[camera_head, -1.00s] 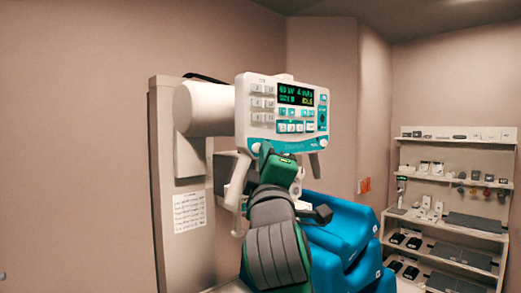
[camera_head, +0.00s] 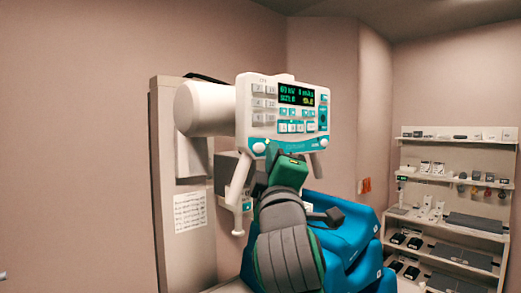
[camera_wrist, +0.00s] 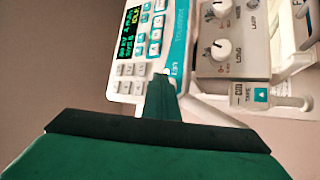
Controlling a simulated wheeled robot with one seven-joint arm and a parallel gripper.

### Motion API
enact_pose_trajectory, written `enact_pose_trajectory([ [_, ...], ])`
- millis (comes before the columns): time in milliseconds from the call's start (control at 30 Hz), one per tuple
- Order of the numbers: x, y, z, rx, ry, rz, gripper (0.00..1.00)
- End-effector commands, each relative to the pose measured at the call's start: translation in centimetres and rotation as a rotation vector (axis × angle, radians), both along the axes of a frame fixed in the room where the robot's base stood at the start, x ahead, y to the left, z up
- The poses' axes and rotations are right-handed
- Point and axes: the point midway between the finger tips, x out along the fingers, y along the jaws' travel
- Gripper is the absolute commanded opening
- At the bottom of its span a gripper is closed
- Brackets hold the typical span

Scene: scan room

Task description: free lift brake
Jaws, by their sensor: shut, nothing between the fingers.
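The tube head's control panel (camera_head: 288,113) has a lit display and rows of buttons; it also fills the upper middle of the wrist view (camera_wrist: 150,45). A white handle (camera_head: 239,182) hangs below its left side, with a small teal part (camera_head: 247,206) near its foot. In the wrist view a pale block with a teal button (camera_wrist: 262,95) sits at right; its small label is hard to read. My gripper (camera_wrist: 162,92) is shut and empty, its tip before the panel's lower edge, left of the teal button. Contact cannot be told. In the head view, my gripper (camera_head: 272,150) partly hides the panel's underside.
A grey box with knobs (camera_wrist: 230,38) sits beside the panel in the wrist view. Blue padded furniture (camera_head: 345,235) stands below right. A shelf unit (camera_head: 450,200) with small items stands at far right. A white column (camera_head: 180,240) bears the tube arm.

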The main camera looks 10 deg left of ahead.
Motion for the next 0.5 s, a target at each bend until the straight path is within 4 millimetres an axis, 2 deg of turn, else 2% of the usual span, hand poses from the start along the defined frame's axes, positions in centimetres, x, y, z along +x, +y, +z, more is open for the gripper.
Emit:
enact_pose_trajectory([
  [500, -2.6, -3.5, 0.0, 0.0, -0.002, 0.001, 0.0],
])
